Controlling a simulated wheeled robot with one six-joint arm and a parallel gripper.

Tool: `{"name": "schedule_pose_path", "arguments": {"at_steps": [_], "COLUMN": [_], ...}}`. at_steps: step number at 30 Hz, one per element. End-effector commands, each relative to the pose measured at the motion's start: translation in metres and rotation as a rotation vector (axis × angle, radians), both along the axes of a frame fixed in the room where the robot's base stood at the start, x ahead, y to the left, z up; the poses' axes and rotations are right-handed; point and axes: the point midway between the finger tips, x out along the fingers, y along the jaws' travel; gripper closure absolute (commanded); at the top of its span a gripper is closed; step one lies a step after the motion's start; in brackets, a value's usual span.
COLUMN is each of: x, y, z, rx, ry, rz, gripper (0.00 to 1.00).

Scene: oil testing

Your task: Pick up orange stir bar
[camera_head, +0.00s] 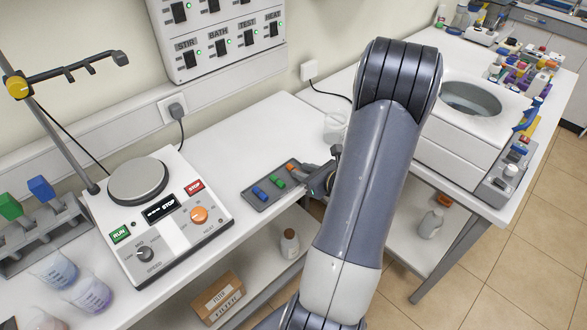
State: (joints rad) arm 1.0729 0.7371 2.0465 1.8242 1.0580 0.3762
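The orange stir bar (291,168) lies at the far right end of a small dark tray (251,203) on the white bench. A green stir bar (278,182) and a blue one (259,191) lie in the same tray to its left. My gripper (305,172) reaches in from the right, low over the tray's right end, with its fingers beside the orange bar. The fingers are small and partly hidden by my arm. I cannot tell whether they touch the bar or how far apart they are.
A stirrer hotplate (140,180) with a round plate stands left of the tray. A clear glass vessel (335,127) stands behind my gripper. A white bath (460,135) is on the right. The bench behind the tray is mostly clear; its front edge is close.

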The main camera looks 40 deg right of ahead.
Motion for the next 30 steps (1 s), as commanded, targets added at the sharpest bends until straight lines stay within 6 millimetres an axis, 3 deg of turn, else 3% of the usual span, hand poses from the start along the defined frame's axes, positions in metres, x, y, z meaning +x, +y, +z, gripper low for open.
{"name": "schedule_pose_path", "arguments": {"at_steps": [7,16,26,30], "x": [0.027,0.031,0.031,0.031], "y": [0.004,0.004,0.004,0.004], "z": [-0.012,-0.014,-0.014,-0.014], "rx": [0.0,0.0,0.0,0.0], "ry": [0.0,0.0,0.0,0.0], "rz": [0.003,0.0,0.0,0.0], "gripper": [0.73,0.73,1.0,1.0]}}
